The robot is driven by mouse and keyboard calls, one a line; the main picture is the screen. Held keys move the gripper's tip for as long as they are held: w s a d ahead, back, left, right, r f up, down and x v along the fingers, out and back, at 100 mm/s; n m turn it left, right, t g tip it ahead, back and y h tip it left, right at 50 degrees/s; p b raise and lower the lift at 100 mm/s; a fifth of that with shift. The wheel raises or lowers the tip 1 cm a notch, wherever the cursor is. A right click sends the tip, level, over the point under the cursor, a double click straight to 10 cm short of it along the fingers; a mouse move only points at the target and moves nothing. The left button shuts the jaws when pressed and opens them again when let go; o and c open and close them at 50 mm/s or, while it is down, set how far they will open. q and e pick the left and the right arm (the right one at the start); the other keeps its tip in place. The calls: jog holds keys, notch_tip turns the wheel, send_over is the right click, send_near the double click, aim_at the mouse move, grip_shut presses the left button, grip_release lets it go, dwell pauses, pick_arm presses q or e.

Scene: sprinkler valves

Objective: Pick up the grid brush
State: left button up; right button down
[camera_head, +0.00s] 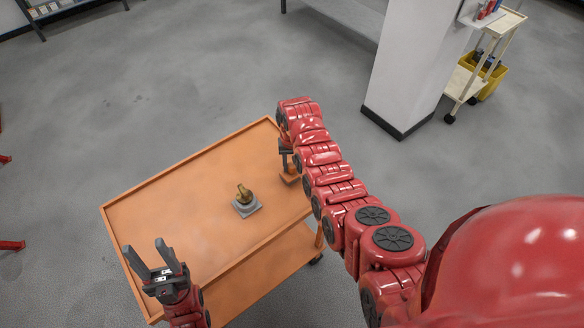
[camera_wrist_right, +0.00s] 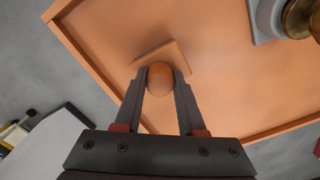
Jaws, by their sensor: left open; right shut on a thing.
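The grid brush (camera_wrist_right: 160,80) has a rounded orange-brown handle end and a flat, pale orange base (camera_wrist_right: 172,54). In the right wrist view its handle sits between the two fingers of my right gripper (camera_wrist_right: 161,73), which is shut on it. In the head view my right gripper (camera_head: 286,150) points down at the cart's far right side, with the brush (camera_head: 290,178) beneath it, partly hidden by my arm. I cannot tell whether the base touches the cart top. My left gripper (camera_head: 146,250) is open and empty over the cart's near left corner.
The orange cart (camera_head: 165,200) has a raised rim and a lower shelf. A brass valve on a grey block (camera_head: 246,207) stands mid-cart, left of the brush. A white pillar (camera_head: 405,65) and a cream trolley (camera_head: 463,82) with a yellow bucket stand beyond.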

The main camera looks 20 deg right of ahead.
aim_at(293, 179)
jog(key=shift+w+r, duration=0.1)
jog(key=shift+r, duration=0.25)
jog(key=shift+r+b, duration=0.55)
jog(key=shift+b, duration=0.35)
jog(key=s, duration=0.1)
jog(key=s+r+p, duration=0.1)
jog(key=s, duration=0.1)
jog(key=shift+s+a+r, duration=0.15)
jog(key=shift+a+r, duration=0.15)
jog(key=shift+a, duration=0.05)
jog(key=s+a+p, duration=0.2)
jog(key=s+p, duration=0.8)
jog(key=s, duration=0.2)
jog(key=shift+s+a+r, duration=0.2)
jog(key=shift+s+r, duration=0.1)
jog(key=shift+r, duration=0.05)
